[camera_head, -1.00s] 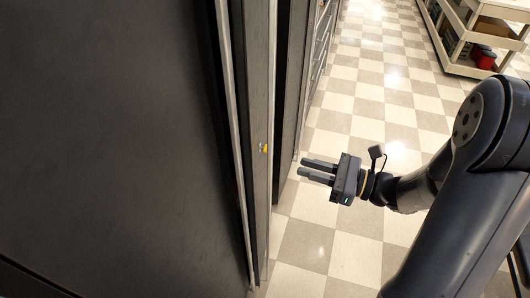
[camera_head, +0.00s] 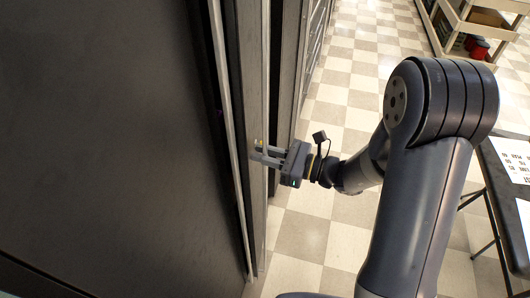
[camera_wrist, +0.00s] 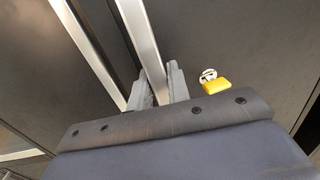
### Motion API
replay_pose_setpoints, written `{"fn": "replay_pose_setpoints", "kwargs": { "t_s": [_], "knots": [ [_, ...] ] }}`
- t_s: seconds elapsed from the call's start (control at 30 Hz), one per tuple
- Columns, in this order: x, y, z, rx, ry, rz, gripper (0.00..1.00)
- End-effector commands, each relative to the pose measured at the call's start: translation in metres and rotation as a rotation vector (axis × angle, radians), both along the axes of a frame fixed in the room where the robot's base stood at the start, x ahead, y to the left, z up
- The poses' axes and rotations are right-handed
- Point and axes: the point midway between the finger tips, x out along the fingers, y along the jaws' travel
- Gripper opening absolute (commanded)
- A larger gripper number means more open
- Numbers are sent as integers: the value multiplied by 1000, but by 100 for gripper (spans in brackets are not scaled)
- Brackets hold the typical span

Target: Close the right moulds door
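Tall dark cabinet doors with pale metal edges fill the left of the head view. A narrow door panel (camera_head: 252,200), seen nearly edge-on, carries a small yellow tag or lock (camera_head: 258,142). The yellow piece also shows in the wrist view (camera_wrist: 217,86), right of the fingers. I cannot tell for sure which panel is the right moulds door. My gripper (camera_head: 256,154) is at this panel, just below the yellow piece, its two fingers apart. In the wrist view a pale metal edge (camera_wrist: 144,45) runs down between the fingers; contact is unclear.
More cabinet fronts (camera_head: 315,45) continue behind. A checkered floor (camera_head: 330,110) lies open to the right. A table with printed sheets (camera_head: 513,158) stands at the right, and a wooden shelf cart (camera_head: 452,35) with a red container (camera_head: 479,48) is at the back right.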

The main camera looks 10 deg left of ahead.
Motion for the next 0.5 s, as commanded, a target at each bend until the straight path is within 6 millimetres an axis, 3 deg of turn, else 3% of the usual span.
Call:
{"fn": "replay_pose_setpoints", "kwargs": {
  "t_s": [0.1,0.3,0.5],
  "knots": [
    [0,0,0,0,0,0,17],
    [0,0,0,0,0,0,1],
    [0,0,0,0,0,0,0]
  ]
}}
